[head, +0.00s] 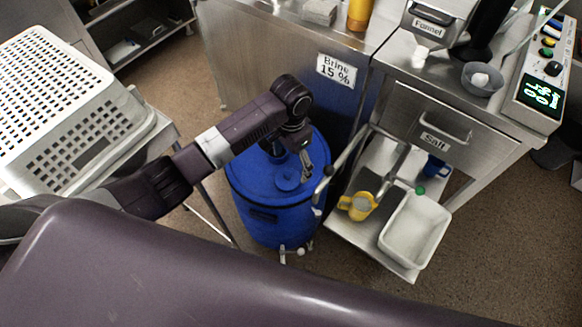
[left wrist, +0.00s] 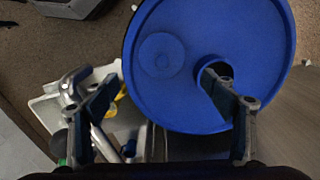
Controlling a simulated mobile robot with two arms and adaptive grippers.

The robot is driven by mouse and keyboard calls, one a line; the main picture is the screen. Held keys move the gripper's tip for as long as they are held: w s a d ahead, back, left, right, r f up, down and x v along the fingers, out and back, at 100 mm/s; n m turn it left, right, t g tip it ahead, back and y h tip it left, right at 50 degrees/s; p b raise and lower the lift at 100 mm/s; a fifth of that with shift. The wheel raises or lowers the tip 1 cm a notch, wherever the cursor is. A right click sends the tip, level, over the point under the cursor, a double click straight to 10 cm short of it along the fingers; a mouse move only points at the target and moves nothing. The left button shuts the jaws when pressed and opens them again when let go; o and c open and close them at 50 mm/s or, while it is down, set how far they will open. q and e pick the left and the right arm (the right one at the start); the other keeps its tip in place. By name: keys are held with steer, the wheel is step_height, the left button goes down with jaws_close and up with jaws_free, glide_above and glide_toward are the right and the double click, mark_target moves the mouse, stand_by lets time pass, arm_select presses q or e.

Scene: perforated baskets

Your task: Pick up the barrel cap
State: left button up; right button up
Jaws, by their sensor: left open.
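A large blue barrel (head: 262,215) stands on the floor beside the steel counter. Its round lid (left wrist: 250,30) fills the upper right of the left wrist view. A round blue cap (left wrist: 161,52) sits flat on the lid, near its edge; it also shows in the head view (head: 287,180). Beside it is a dark round opening (left wrist: 222,69) in the lid. My left gripper (head: 307,168) is open and empty above the barrel's right side. My right gripper is out of view.
Metal pipework (head: 345,150) runs close right of the barrel. A low shelf there holds a yellow jug (head: 357,206) and a white tray (head: 440,225). A white perforated basket (head: 100,145) stands left. The steel counter (head: 290,45) is behind.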

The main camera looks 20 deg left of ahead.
mark_target(287, 174)
arm_select(q)
steer(key=shift+s+f, duration=0.55)
steer(key=shift+f, duration=0.3)
steer(key=f, duration=0.2)
steer(key=a+f, duration=0.1)
steer(key=f, duration=0.2)
steer(key=shift+f, duration=0.15)
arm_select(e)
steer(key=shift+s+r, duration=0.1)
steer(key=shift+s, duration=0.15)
arm_select(q)
steer(key=shift+c, duration=0.3)
steer(key=c, duration=1.2)
steer(key=shift+r, duration=0.25)
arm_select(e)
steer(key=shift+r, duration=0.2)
